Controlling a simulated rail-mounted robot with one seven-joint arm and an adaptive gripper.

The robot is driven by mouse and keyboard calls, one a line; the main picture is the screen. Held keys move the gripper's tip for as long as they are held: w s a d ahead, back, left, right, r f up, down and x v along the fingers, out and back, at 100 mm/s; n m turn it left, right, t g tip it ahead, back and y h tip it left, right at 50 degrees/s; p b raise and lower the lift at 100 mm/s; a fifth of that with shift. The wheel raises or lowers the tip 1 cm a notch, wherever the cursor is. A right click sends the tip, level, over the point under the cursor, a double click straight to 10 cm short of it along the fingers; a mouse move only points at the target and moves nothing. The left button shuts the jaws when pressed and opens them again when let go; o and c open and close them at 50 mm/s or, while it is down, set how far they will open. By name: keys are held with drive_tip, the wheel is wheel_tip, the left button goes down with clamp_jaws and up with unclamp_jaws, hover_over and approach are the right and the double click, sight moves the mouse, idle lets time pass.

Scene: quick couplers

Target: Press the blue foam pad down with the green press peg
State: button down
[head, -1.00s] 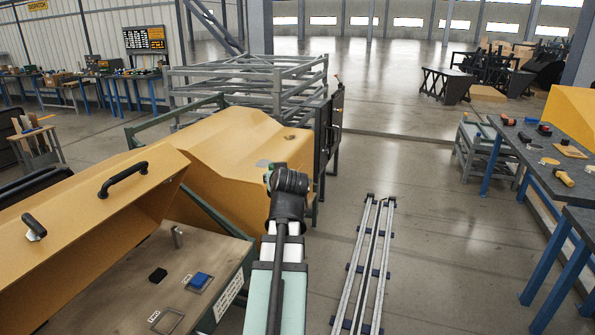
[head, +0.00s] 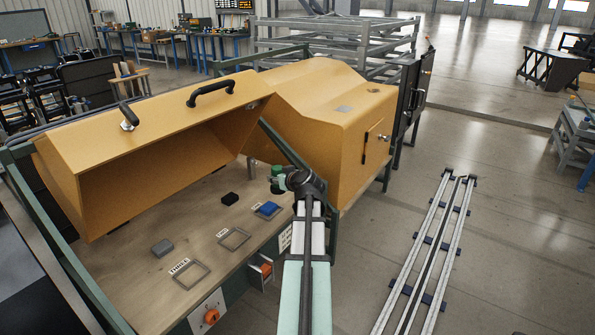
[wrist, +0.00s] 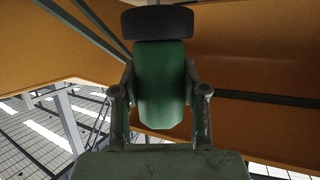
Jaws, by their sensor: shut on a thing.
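The blue foam pad (head: 268,209) lies in a small frame on the wooden bench top, below and left of my gripper in the head view. My gripper (wrist: 160,92) is shut on the green press peg (wrist: 161,70), which has a dark round cap and sits between both fingers in the wrist view. In the head view the peg (head: 278,171) shows only partly beside my wrist, above the bench and apart from the pad. The pad is out of the wrist view.
A black block (head: 230,199), a grey block (head: 162,248), two empty frames (head: 234,238) (head: 192,275) and a metal post (head: 252,169) are on the bench. A yellow hood (head: 160,115) rises over its back. Floor rails (head: 425,260) lie at right.

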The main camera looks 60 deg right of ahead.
drive_tip(key=n+y+b, duration=0.1)
drive_tip(key=b, duration=0.1)
hover_over(268, 206)
drive_tip(key=shift+t, duration=0.3)
wheel_tip(268, 206, down, 5)
drive_tip(key=shift+d+f, duration=0.1)
drive_tip(key=shift+d, duration=0.05)
drive_tip(key=shift+f, duration=0.1)
drive_tip(key=shift+f+b, duration=0.2)
drive_tip(key=shift+b, duration=0.35)
drive_tip(key=shift+f+b, duration=0.8)
drive_tip(key=shift+b, duration=0.1)
drive_tip(key=shift+r, duration=0.4)
drive_tip(key=shift+f+b, duration=1)
drive_tip(key=shift+b, duration=0.1)
drive_tip(key=shift+r+p, duration=0.3)
drive_tip(key=shift+r, duration=0.75)
